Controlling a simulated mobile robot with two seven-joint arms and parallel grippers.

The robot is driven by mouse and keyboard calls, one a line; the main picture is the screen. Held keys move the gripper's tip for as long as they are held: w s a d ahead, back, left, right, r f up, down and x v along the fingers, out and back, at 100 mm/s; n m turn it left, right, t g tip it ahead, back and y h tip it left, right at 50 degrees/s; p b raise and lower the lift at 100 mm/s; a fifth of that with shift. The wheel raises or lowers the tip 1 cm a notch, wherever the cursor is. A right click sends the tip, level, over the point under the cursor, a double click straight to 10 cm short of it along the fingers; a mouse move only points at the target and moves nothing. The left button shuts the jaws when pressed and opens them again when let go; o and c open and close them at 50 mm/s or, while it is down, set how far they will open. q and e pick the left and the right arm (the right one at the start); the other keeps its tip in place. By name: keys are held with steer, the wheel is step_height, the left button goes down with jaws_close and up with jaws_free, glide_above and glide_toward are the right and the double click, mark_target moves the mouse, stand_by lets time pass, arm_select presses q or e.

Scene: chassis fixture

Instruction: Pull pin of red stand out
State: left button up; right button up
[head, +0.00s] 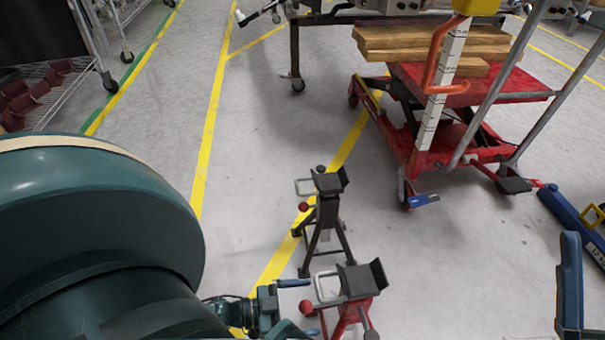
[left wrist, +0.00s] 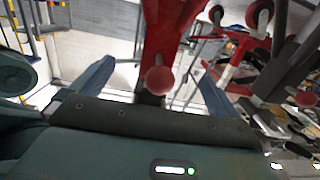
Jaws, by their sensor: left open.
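The red stand (head: 352,316) is at the bottom middle of the head view, with a dark saddle on top and a pale bent handle. Its pin has a red ball knob (head: 307,307) on the left side. My left gripper (head: 309,309) is open, its two blue fingers on either side of the knob. In the left wrist view the knob (left wrist: 158,80) lies between the spread fingers, with a gap on each side. The red stand's leg (left wrist: 166,35) rises behind it. A blue finger-like part (head: 570,285) at the right edge seems to be my right gripper; its opening cannot be seen.
A dark stand (head: 326,210) with its own red knob (head: 304,206) stands just behind the red stand. A red lift cart (head: 470,90) carrying wooden boards is at the upper right. A blue jack (head: 572,217) lies at the right. The floor at middle left is clear.

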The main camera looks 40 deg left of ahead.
arm_select(q)
steer(key=f+v, duration=0.1)
steer(key=v, duration=0.7)
stand_by(0.5)
